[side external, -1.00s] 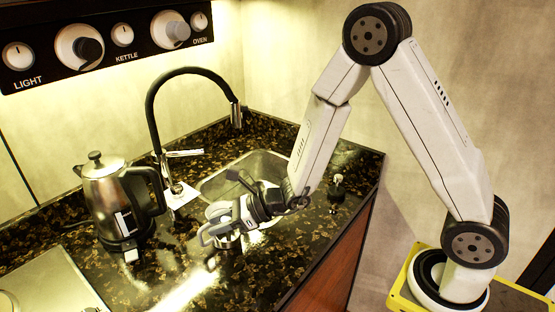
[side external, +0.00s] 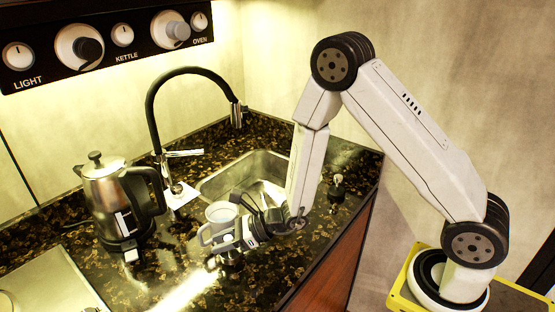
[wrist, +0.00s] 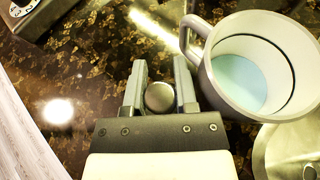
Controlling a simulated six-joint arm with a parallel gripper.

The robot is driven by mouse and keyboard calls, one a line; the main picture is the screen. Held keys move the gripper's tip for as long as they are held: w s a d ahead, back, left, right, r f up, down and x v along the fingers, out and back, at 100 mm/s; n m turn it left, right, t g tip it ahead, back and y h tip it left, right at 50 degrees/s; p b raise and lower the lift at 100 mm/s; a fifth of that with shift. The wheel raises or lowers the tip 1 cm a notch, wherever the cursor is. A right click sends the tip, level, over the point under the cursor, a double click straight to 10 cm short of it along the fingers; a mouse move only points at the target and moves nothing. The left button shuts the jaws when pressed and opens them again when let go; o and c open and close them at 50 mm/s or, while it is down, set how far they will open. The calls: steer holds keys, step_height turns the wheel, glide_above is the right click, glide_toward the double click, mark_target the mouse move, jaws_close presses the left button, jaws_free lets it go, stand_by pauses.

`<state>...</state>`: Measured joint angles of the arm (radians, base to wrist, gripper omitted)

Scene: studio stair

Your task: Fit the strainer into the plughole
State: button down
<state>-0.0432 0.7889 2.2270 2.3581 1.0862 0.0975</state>
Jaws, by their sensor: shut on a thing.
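A round metallic knob (wrist: 160,97) lies between the two fingers of my gripper (wrist: 160,85) in the wrist view. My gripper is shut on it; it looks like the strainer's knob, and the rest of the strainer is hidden. In the side view my gripper (side external: 226,248) is low over the counter, in front of the sink (side external: 215,186) and beside the mug. The plughole cannot be seen in either view; the mug and arm cover part of the basin.
A pale mug (side external: 220,213) stands close to my gripper, its handle towards the fingers; the wrist view shows it too (wrist: 220,75). A kettle (side external: 103,190) stands left. A black tap (side external: 152,115) arches behind. A small dark-based object (side external: 337,191) stands right of the sink.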

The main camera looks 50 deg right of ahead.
steer(key=shift+f, duration=0.5)
steer(key=shift+f, duration=0.1)
steer(key=c, duration=0.7)
jaws_free()
steer(key=shift+o, duration=0.2)
steer(key=shift+s+d+r, duration=0.4)
steer(key=shift+s+d, duration=0.05)
steer(key=v, duration=1)
steer(key=shift+s+d, duration=0.2)
steer(key=shift+s, duration=0.05)
